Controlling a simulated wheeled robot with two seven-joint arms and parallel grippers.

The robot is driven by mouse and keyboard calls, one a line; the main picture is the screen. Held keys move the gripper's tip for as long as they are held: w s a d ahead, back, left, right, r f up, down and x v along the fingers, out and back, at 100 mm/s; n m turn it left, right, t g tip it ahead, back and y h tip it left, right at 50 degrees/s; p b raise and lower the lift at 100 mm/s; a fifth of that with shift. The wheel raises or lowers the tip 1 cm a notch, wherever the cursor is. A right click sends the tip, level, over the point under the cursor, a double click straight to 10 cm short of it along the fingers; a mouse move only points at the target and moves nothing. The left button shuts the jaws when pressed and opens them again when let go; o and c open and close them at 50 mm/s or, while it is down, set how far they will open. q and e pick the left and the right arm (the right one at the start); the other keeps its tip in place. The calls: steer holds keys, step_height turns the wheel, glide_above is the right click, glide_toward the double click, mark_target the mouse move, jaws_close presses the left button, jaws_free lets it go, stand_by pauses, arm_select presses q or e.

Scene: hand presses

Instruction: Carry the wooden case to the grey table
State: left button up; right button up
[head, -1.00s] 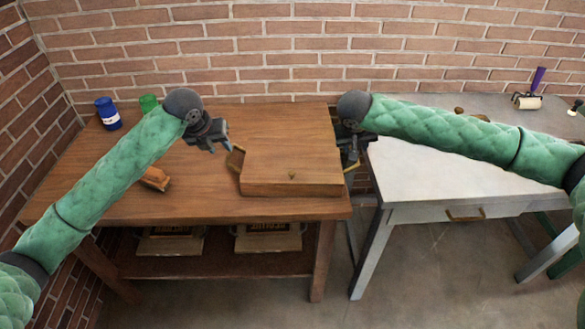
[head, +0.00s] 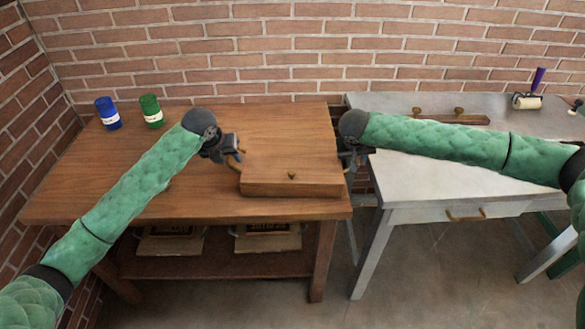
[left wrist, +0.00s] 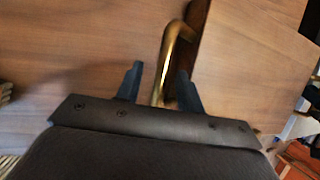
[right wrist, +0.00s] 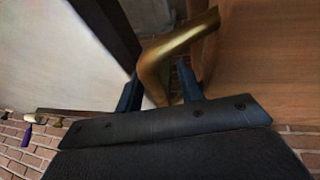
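The wooden case (head: 292,150) lies flat on the right part of the brown wooden table (head: 110,205), with a small knob on its front. The grey table (head: 415,185) stands to its right. My left gripper (head: 236,152) is at the case's left side. In the left wrist view its open fingers stand either side of a brass handle (left wrist: 172,50) on the case. My right gripper (head: 351,157) is at the right side, partly hidden. In the right wrist view its open fingers stand either side of the right brass handle (right wrist: 160,62).
Blue (head: 108,113) and green (head: 151,110) jars stand at the back left of the wooden table. A brown bar with knobs (head: 445,118) lies at the grey table's back. A purple-handled roller (head: 528,100) is farther right. The grey table's front is clear.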

arm_select(q)
jaws_close()
arm_select(e)
jaws_close()
arm_select(q)
steer(key=shift+r, duration=0.1)
arm_select(e)
steer(key=shift+r, duration=0.1)
stand_by(0.9)
